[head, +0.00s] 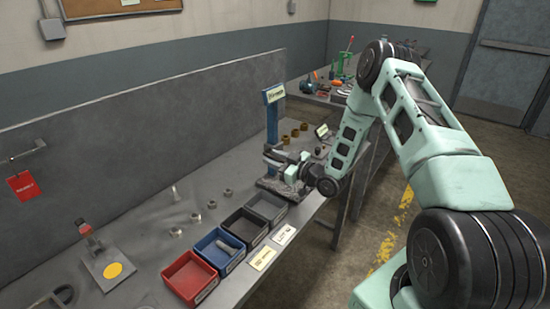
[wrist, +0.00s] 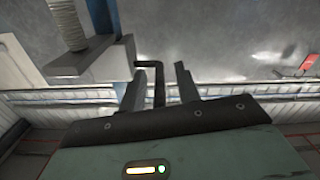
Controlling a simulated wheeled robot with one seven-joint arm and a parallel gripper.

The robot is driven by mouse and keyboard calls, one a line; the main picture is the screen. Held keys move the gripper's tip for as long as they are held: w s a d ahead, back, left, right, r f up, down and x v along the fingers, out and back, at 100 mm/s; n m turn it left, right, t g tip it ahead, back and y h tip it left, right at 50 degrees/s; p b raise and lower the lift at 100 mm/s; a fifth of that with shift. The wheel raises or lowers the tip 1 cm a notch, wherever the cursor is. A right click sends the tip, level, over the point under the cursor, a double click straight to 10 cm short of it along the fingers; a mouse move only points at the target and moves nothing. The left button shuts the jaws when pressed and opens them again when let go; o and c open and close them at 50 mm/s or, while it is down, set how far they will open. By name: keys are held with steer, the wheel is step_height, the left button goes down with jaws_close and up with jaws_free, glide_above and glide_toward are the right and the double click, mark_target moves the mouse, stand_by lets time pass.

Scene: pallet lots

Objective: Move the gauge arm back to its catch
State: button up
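A gauge stand with a blue post (head: 272,122) and a pale label on top stands on the bench. My gripper (head: 271,156) is at the lower part of this post. In the wrist view, my gripper (wrist: 158,88) is open, with a dark bent rod (wrist: 159,84) between its fingers and gaps on both sides. The rod looks like the gauge arm, but I cannot be sure. A grey block with a threaded spindle (wrist: 66,25) is at upper left, beside the left finger. I cannot make out the catch.
Red, blue and dark bins (head: 190,277) line the bench's front edge. Several metal rings (head: 195,217) lie behind them. Brass-coloured parts (head: 295,133) stand behind my gripper. A red tag (head: 24,186) hangs on the back panel. A yellow-dotted plate (head: 112,270) lies at front left.

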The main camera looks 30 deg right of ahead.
jaws_close()
step_height(320, 180, up, 10)
steer(key=p, duration=0.3)
steer(key=shift+f, duration=0.2)
steer(key=shift+w, duration=0.1)
jaws_free()
steer(key=shift+r, duration=0.1)
steer(key=shift+s+d+f, duration=0.25)
steer(key=shift+s, duration=0.3)
steer(key=b+v, duration=0.5)
steer(key=v, duration=1.1)
steer(key=shift+s+r, duration=0.15)
steer(key=shift+s, duration=0.1)
